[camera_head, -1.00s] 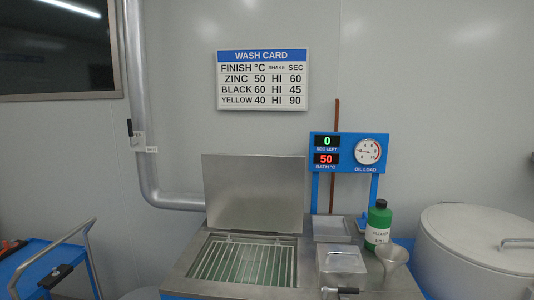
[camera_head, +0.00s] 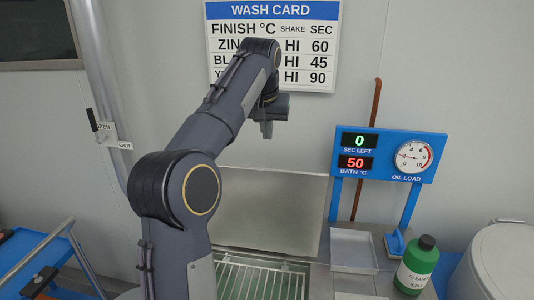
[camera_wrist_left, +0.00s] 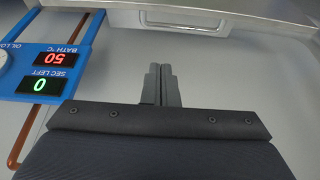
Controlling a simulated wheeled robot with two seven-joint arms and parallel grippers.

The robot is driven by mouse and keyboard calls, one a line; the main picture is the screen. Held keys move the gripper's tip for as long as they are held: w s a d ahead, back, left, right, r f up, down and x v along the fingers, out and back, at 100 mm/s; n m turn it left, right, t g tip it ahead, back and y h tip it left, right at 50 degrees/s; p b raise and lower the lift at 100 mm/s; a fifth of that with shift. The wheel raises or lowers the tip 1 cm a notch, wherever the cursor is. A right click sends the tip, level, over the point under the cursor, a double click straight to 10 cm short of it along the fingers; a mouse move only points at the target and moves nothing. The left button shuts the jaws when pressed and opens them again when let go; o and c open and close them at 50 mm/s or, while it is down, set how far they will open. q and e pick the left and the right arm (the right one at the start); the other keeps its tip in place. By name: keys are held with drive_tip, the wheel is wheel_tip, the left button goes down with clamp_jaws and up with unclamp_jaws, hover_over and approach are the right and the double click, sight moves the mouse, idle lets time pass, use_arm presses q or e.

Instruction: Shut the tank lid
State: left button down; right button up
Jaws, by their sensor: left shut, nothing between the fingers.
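The tank lid (camera_head: 285,205) is a flat grey metal panel. In the head view it stands raised at the back of the tank, partly behind my left arm. The open tank below shows a wire rack (camera_head: 262,280); the arm hides its left part. My left gripper (camera_head: 267,130) is shut and empty, above the lid's top edge and apart from it. In the wrist view the shut fingers (camera_wrist_left: 160,85) point toward a metal panel with a bar handle (camera_wrist_left: 180,20), which looks like the lid. My right gripper is not in view.
A blue display stand (camera_head: 388,155) reads 0 seconds left and bath 50. A green bottle (camera_head: 416,265), a metal tray (camera_head: 353,250) and a large round drum (camera_head: 508,262) are on the right. A wall pipe (camera_head: 100,110) and a blue cart (camera_head: 25,250) are on the left.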

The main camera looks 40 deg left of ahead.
use_arm(q)
drive_tip(key=x, duration=1)
drive_tip(key=shift+s+a, duration=0.1)
drive_tip(key=s+d, duration=0.2)
drive_tip(key=s, duration=0.1)
drive_tip(key=shift+s+r, duration=0.1)
drive_tip(key=shift+s, duration=0.15)
drive_tip(key=shift+s, duration=0.1)
